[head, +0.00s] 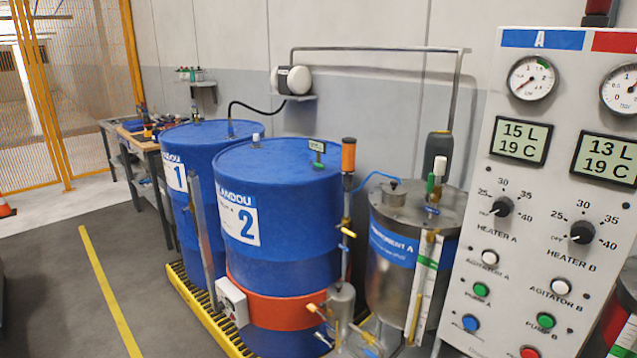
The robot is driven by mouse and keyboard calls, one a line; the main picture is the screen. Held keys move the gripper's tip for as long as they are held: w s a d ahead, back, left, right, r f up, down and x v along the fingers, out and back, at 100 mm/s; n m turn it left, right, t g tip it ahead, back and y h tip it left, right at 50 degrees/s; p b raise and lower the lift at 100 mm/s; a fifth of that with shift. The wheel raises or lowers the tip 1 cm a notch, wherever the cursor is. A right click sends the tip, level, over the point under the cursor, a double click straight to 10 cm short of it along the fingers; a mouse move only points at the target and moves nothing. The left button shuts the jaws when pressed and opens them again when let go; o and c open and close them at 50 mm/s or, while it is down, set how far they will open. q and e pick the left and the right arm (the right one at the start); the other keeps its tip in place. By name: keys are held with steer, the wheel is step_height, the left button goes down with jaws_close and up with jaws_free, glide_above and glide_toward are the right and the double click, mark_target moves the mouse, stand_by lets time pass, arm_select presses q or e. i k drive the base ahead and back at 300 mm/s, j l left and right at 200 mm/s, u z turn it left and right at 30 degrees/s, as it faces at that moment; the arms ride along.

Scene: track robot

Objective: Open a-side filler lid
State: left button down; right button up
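The steel Component A tank (391,285), with a blue label band, stands right of the blue drums. A small round grey cap (393,187) with a raised knob sits on its top and looks closed; it seems to be the filler lid. A blue hose arches from near the cap toward the upright pipe at the left. Neither of my grippers is in view.
Drum 2 (279,200) and drum 1 (200,150) stand on a yellow-edged grate (190,290). An upright pipe with an orange-topped pump (348,160) stands between drum 2 and the tank. The control panel (540,210) blocks the right.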

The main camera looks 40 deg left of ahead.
mark_target(392, 189)
steer(key=j+u, duration=0.1)
steer(key=u, duration=0.6)
